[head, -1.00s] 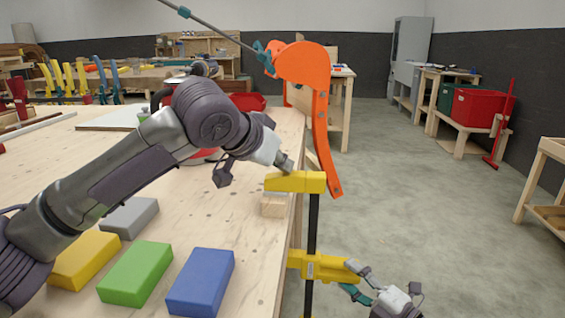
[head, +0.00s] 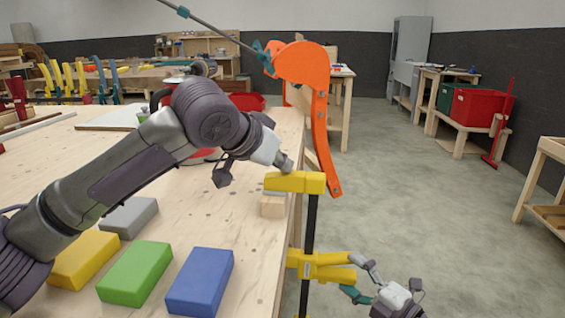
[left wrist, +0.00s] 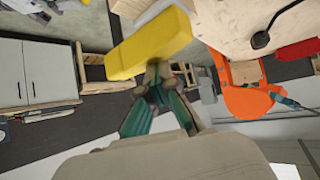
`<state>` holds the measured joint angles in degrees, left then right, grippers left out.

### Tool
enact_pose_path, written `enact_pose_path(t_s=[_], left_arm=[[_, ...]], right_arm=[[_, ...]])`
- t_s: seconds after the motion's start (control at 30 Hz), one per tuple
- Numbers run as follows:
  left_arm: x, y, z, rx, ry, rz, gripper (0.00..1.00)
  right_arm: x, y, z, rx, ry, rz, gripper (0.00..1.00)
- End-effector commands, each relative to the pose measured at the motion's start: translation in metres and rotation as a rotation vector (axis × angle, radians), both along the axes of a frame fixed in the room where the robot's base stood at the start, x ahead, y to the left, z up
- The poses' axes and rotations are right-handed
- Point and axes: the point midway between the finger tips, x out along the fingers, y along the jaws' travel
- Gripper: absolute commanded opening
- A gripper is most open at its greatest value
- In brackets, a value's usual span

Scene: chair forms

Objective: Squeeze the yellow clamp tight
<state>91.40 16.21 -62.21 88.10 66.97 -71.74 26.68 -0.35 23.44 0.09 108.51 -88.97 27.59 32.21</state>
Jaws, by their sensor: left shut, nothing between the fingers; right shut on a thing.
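In the left wrist view the teal fingers end close against the yellow jaw (left wrist: 150,45).
An orange curved chair form (head: 318,110) stands just behind the clamp at the table edge. Yellow, green (head: 136,273), blue (head: 201,282) and grey blocks lie on the wooden table at the near left.

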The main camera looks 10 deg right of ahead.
Motion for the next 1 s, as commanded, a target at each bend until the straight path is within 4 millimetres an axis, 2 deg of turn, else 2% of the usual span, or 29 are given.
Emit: enact_pose_path(t_s=[0.03,0.53,0.8,1.0], left_arm=[[0.000,0.001,-0.009,0.013,0.015,0.002,0.00],[0.000,0.001,-0.009,0.014,0.015,0.001,0.00],[0.000,0.001,-0.009,0.014,0.015,0.001,0.00],[0.000,0.000,-0.009,0.013,0.015,0.001,0.00]], right_arm=[[0.000,0.001,0.003,0.003,-0.007,0.001,0.76],[0.014,0.016,0.000,0.005,-0.006,0.003,0.76],[0.014,0.016,-0.001,0.002,-0.004,0.002,0.78],[0.014,0.016,-0.002,0.002,-0.004,0.002,0.45]])
